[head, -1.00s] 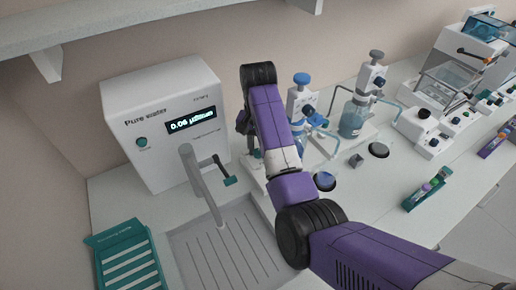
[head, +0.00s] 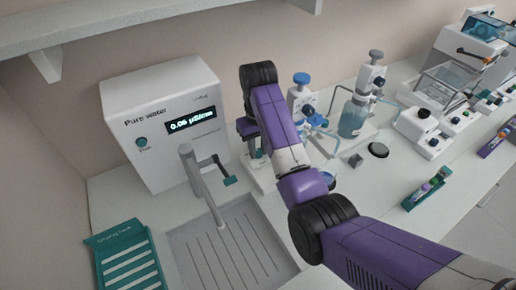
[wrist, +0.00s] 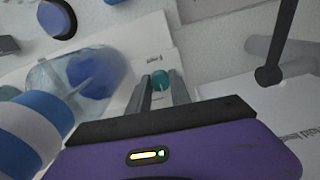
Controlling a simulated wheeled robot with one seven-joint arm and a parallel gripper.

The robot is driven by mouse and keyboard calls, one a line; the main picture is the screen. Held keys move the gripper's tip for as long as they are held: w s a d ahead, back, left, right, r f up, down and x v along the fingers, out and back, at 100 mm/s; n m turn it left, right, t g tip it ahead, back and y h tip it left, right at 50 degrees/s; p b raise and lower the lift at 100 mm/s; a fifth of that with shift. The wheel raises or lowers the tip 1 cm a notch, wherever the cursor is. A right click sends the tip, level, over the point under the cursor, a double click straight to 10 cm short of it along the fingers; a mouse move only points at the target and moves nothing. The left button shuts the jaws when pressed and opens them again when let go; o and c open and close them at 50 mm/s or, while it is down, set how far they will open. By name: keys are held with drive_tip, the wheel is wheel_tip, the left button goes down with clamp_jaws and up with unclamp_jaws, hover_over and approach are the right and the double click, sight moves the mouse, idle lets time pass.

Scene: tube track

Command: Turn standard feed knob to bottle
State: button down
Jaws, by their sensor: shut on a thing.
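In the wrist view my gripper (wrist: 160,90) is shut on a small round teal knob (wrist: 161,79), which sits between the two grey fingers. I take it as the standard feed knob, but no label on it can be read. A clear bottle (wrist: 45,72) with bluish contents lies to the left of the fingers in this view. In the head view my gripper is beside the pure water unit (head: 160,160), and my arm largely hides the knob and the dispenser there. A blue-topped dispenser (head: 302,90) shows just right of my arm.
A curved tap (head: 200,175) stands over the sink's ribbed drainboard (head: 190,240) left of my arm. A second bottle dispenser (head: 354,115) stands behind on the right. A teal rack (head: 428,190) lies farther right, with free bench around it.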

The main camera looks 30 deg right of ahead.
drive_tip(key=n, duration=0.5)
drive_tip(key=shift+d, duration=0.1)
drive_tip(key=shift+n, duration=2.4)
drive_tip(key=c, duration=1.2)
unclamp_jaws()
